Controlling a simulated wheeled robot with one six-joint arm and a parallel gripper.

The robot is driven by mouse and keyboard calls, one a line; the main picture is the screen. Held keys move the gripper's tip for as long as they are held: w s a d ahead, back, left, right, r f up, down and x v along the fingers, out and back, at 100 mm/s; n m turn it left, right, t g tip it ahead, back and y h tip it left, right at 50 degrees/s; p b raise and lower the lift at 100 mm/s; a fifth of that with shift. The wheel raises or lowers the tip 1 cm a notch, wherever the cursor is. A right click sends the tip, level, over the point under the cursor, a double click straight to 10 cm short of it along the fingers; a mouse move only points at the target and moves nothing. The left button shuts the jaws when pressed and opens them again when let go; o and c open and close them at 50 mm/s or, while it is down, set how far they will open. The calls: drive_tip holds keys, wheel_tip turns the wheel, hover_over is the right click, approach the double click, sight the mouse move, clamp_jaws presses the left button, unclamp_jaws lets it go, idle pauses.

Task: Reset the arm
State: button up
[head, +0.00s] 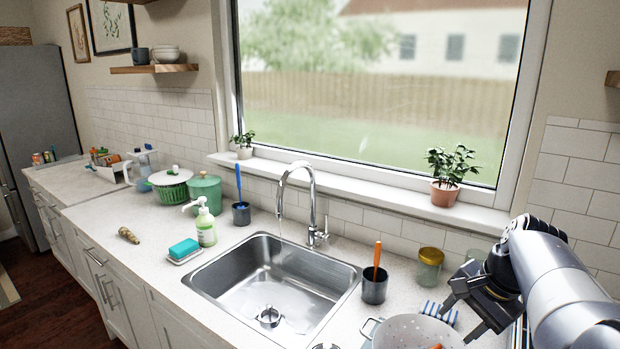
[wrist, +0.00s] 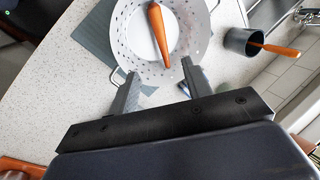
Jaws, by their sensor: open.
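My gripper (head: 462,311) is at the lower right in the head view, above the right-hand end of the counter. Its two dark fingers are spread apart with nothing between them. In the wrist view my gripper (wrist: 157,85) points at the near rim of a white colander (wrist: 128,40). A carrot (wrist: 159,35) lies inside the colander. In the head view the colander (head: 413,334) sits just below and left of my gripper, partly cut off by the bottom edge. I cannot tell whether the fingers touch its rim.
A dark cup with an orange-handled tool (head: 374,288) stands left of the colander. A lidded jar (head: 429,268) stands behind it. The steel sink (head: 270,285) has its tap running. A soap bottle (head: 206,226) and a teal sponge (head: 183,249) are left of the sink.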

drive_tip(key=x, duration=1)
drive_tip(key=shift+w+r+p, duration=0.15)
drive_tip(key=shift+r+p, duration=2.4)
drive_tip(key=shift+p, duration=0.1)
drive_tip(key=shift+f, duration=0.1)
